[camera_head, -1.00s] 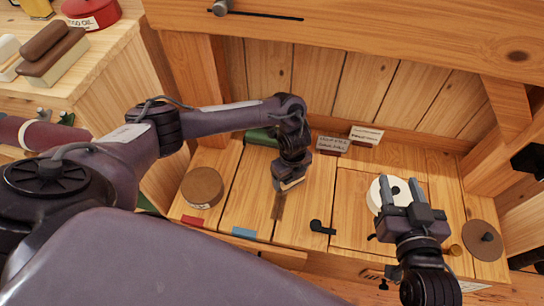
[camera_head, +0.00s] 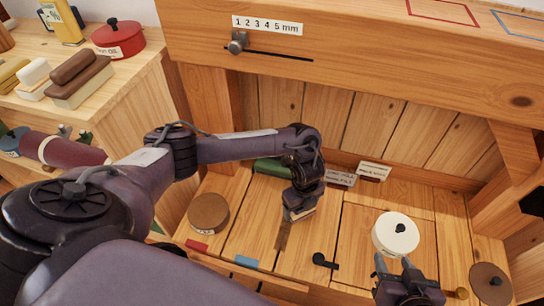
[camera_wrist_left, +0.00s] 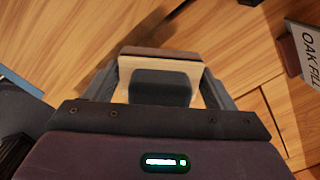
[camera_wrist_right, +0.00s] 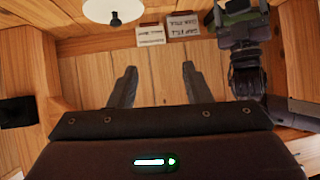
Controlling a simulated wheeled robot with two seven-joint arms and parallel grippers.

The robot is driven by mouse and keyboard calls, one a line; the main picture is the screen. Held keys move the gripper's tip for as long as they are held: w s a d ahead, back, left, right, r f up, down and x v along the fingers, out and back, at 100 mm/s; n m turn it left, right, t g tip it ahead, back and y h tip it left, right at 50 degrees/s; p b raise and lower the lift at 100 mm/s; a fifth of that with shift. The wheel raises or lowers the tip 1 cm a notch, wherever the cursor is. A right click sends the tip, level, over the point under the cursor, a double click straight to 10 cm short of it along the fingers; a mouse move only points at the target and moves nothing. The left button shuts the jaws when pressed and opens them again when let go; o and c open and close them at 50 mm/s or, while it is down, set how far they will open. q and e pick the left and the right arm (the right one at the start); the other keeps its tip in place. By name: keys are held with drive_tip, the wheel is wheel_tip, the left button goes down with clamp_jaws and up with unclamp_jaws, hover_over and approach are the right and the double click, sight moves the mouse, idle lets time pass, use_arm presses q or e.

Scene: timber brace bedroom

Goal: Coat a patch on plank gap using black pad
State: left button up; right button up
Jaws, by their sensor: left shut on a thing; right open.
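My left gripper (camera_head: 302,198) is shut on a pad (camera_head: 301,214), held low over the planks. In the left wrist view the pad (camera_wrist_left: 160,62) has a cream body, a brown far edge and a dark grey block between the fingers. A dark brown strip (camera_head: 282,237) marks the plank gap, just in front of the held pad. I cannot tell whether the pad touches the wood. My right gripper (camera_head: 393,264) is open and empty, in front of a white round lid (camera_head: 392,240) with a black knob. In the right wrist view its fingers (camera_wrist_right: 155,88) are spread apart.
A round brown tin (camera_head: 208,213) stands left of the gap. A small black handle (camera_head: 322,261) lies to its right. Label cards (camera_head: 373,170) stand at the back. A brown disc (camera_head: 489,283) lies far right. Brown pads (camera_head: 80,82) and a red pot (camera_head: 118,40) are on the left counter.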

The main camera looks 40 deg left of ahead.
use_arm(q)
drive_tip(key=shift+r+p, duration=0.3)
drive_tip(key=shift+r, duration=0.1)
drive_tip(key=shift+r+p, duration=0.4)
use_arm(e)
drive_tip(key=shift+s+d+f+g+h, duration=1.1)
drive_tip(key=shift+s+f+g, duration=1.3)
drive_tip(key=shift+s+f, duration=1.05)
use_arm(q)
drive_tip(key=shift+r+p, duration=1.95)
drive_tip(key=shift+r, duration=0.05)
drive_tip(key=shift+r+p, duration=0.45)
use_arm(e)
drive_tip(key=s+d+r+m+g+h, duration=0.1)
drive_tip(key=s+d+g+h, duration=0.1)
drive_tip(key=d, duration=0.5)
drive_tip(key=shift+s+d+r+g, duration=0.15)
drive_tip(key=shift+s+g, duration=0.45)
drive_tip(key=shift+s, duration=0.15)
